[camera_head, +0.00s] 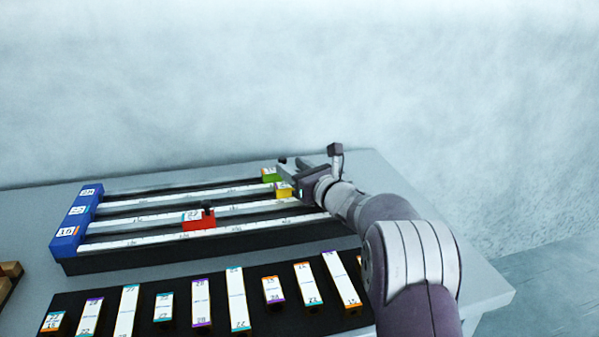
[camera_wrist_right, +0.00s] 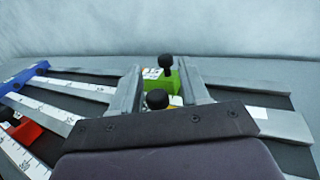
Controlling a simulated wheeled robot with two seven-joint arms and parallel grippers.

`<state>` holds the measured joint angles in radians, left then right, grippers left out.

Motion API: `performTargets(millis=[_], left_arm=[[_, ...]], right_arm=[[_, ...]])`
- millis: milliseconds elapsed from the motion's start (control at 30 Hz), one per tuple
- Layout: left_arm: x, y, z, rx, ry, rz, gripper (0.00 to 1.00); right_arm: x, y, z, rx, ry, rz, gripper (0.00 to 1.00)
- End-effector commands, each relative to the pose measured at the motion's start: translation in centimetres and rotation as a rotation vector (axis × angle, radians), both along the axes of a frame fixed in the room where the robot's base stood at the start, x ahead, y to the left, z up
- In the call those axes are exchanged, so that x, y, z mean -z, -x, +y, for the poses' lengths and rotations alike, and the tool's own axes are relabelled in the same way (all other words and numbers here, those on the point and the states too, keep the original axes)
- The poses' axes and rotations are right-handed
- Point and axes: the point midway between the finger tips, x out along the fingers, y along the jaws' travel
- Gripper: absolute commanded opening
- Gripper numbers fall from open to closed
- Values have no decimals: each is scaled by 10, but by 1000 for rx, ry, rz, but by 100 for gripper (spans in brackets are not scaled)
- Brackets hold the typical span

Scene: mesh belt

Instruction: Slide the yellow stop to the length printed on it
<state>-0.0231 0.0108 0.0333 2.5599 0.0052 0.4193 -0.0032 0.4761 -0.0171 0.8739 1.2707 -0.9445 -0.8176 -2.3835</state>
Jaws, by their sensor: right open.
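The yellow stop (camera_head: 284,190) sits on the middle of three white scale rails, near its right end. The number on it is too small to read. My right gripper (camera_head: 285,168) is open, with its fingers over the yellow stop and pointing toward the back. In the right wrist view, the yellow stop's black knob (camera_wrist_right: 157,98) shows between the open fingers (camera_wrist_right: 160,68), and only a sliver of yellow shows behind my gripper body. I cannot tell whether a finger touches it. My left gripper is not in view.
A green stop (camera_head: 271,174) with a black knob stands on the rear rail, just beyond the yellow one. A red stop (camera_head: 199,220) is on the front rail. Blue numbered end blocks (camera_head: 77,212) close the left ends. A black rack (camera_head: 180,328) of several labelled bars lies in front.

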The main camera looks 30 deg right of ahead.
Motion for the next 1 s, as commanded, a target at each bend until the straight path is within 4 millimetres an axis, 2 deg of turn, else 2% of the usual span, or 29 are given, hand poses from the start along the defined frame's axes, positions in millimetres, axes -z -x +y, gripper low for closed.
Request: performTargets(millis=[167, 400, 600, 767, 1000], left_arm=[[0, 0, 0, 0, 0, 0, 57], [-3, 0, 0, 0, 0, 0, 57], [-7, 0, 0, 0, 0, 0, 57], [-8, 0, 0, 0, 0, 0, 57], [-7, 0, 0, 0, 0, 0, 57]], right_arm=[[-1, 22, -4, 3, 1, -1, 45], [-2, 76, -13, 4, 1, -2, 45], [-1, 110, -19, 4, 0, 1, 45], [-1, 123, -20, 2, 0, -1, 45], [-1, 124, -20, 1, 1, -2, 45]])
